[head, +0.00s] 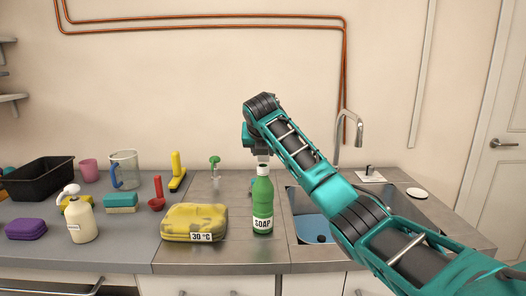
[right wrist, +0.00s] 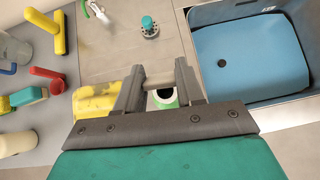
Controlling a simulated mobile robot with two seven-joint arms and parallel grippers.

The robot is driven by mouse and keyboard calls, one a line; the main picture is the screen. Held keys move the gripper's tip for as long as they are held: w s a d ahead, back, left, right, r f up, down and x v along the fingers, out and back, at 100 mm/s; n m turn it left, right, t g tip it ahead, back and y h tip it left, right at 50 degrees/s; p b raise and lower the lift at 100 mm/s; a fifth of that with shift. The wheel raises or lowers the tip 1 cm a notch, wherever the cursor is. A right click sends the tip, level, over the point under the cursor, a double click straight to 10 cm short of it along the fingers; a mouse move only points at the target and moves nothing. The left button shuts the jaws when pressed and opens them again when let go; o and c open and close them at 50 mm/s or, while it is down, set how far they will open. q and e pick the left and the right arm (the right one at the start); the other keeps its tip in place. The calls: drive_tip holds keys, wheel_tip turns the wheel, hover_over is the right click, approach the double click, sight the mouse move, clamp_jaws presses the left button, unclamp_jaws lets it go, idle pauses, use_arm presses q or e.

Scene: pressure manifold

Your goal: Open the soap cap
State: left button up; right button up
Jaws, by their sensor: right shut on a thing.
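The green soap bottle (head: 263,205) stands upright on the counter left of the sink, its "SOAP" label facing me. In the right wrist view its mouth (right wrist: 167,96) shows as a dark opening with a pale rim. My right gripper (head: 262,155) is right above the bottle, pointing down. Its fingers (right wrist: 158,85) are shut on a small pale piece, which looks like the soap cap (right wrist: 160,78). The cap appears apart from the bottle, just above its neck. My left gripper is not in view.
The sink (head: 300,203) with a blue basin (right wrist: 250,55) is to the right. A pump bottle (head: 82,222), a jug (head: 125,170) and a black bin (head: 38,178) stand further left.

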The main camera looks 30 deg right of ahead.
drive_tip(key=shift+w+f+g, duration=0.1)
drive_tip(key=shift+f+g, duration=0.05)
drive_tip(key=shift+g, duration=0.25)
drive_tip(key=o, duration=1.1)
drive_tip(key=shift+d, duration=0.1)
drive_tip(key=shift+c, duration=0.2)
drive_tip(key=shift+r, duration=0.2)
drive_tip(key=v, duration=1.2)
drive_tip(key=shift+s+r, duration=0.25)
drive_tip(key=shift+r, duration=0.05)
